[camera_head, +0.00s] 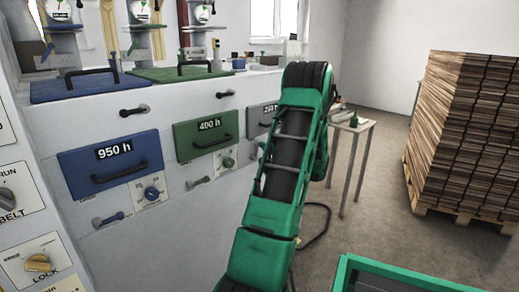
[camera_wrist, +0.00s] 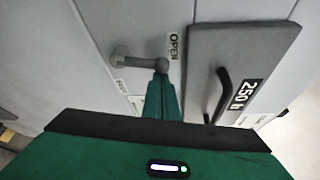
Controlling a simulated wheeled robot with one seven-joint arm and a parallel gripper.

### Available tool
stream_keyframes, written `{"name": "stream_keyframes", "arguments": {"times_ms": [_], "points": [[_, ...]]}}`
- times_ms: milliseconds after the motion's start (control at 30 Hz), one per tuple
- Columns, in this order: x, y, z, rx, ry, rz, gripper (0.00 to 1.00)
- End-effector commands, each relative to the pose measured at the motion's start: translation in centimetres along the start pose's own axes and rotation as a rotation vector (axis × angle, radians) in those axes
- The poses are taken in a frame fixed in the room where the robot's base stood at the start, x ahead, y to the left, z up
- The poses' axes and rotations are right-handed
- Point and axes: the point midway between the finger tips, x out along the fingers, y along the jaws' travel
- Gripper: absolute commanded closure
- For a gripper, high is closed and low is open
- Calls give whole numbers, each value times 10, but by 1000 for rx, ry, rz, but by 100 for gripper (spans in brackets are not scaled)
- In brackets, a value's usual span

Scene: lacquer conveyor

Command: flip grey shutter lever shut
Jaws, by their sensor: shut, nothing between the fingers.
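The grey shutter lever (camera_wrist: 140,62) shows in the wrist view, left of the grey panel marked 250 h (camera_wrist: 215,60). Its round pivot is at the left and its knob end points right, beside the label OPEN (camera_wrist: 174,46). My gripper (camera_wrist: 161,78) is shut and empty, with its green fingertips right at the knob end. I cannot tell whether they touch it. In the head view the grey panel (camera_head: 261,117) is partly hidden behind my arm, which also hides my gripper.
In the head view, a blue 950 h panel (camera_head: 108,163) and a green 400 h panel (camera_head: 206,134) with their own levers sit to the left. A small table (camera_head: 358,127) and a pallet stack of boards (camera_head: 467,125) stand right. Floor between them is clear.

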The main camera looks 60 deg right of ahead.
Motion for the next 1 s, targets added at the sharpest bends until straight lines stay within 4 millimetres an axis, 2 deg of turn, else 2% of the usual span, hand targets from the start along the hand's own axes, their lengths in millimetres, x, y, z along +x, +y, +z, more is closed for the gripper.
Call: {"name": "stream_keyframes", "arguments": {"times_ms": [767,1000], "points": [[-1,-1,4,3,-4,0,100],[9,-4,-10,-1,-6,1,100]]}}
